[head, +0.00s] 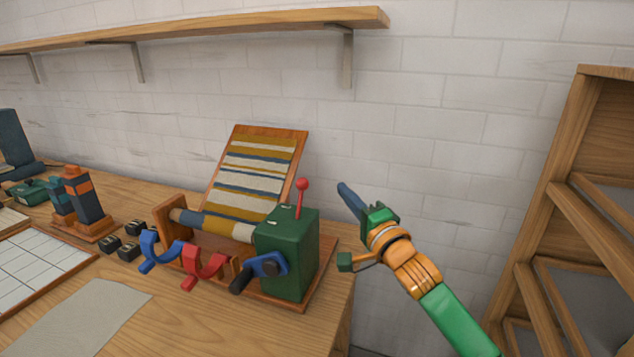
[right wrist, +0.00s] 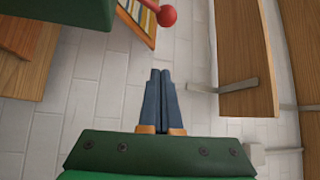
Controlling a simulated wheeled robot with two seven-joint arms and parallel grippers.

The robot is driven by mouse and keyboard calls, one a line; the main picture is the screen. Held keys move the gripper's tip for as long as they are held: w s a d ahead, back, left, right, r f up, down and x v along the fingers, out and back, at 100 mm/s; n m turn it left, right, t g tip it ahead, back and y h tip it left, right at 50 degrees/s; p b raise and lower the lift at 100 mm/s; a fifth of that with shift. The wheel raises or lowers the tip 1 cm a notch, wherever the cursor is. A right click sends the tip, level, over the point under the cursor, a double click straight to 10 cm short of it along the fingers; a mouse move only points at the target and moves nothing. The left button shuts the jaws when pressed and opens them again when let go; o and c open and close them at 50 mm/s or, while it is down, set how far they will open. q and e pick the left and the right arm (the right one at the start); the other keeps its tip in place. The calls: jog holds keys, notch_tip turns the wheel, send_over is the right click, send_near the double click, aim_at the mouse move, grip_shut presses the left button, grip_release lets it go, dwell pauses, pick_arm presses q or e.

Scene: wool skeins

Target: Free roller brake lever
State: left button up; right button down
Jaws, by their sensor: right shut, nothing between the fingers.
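The roller device stands on the wooden table, with a green box (head: 288,262) at its right end. A red brake lever with a ball knob (head: 302,185) rises from the top of the box. The knob also shows at the top of the right wrist view (right wrist: 166,15). The striped roller (head: 215,226) lies left of the box, and a blue crank with a dark handle (head: 262,270) is on the box's front. My right gripper (head: 343,189) is right of the lever, apart from it, with its blue fingers together and empty (right wrist: 161,75). My left gripper is not in view.
A striped woven board (head: 254,168) leans behind the roller. Small black blocks (head: 128,250) lie to the left. A wooden rack (head: 560,220) stands at right. A shelf (head: 200,32) runs above.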

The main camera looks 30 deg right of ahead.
aim_at(301, 199)
jog(key=w+a, duration=0.1)
jog(key=w, duration=0.1)
jog(key=w+a+p, duration=0.1)
jog(key=w, duration=0.1)
jog(key=w+a+p, duration=0.1)
jog(key=w, duration=0.1)
jog(key=shift+w+r, duration=0.15)
jog(key=shift+r, duration=0.15)
jog(key=shift+a, duration=0.25)
jog(key=shift+f, duration=0.1)
jog(key=shift+s, duration=0.2)
jog(key=shift+s+a+n+t+b, duration=0.15)
jog(key=shift+n+t+b, duration=0.15)
jog(key=shift+b, duration=0.15)
jog(key=shift+a+b, duration=0.1)
jog(key=shift+b, duration=0.25)
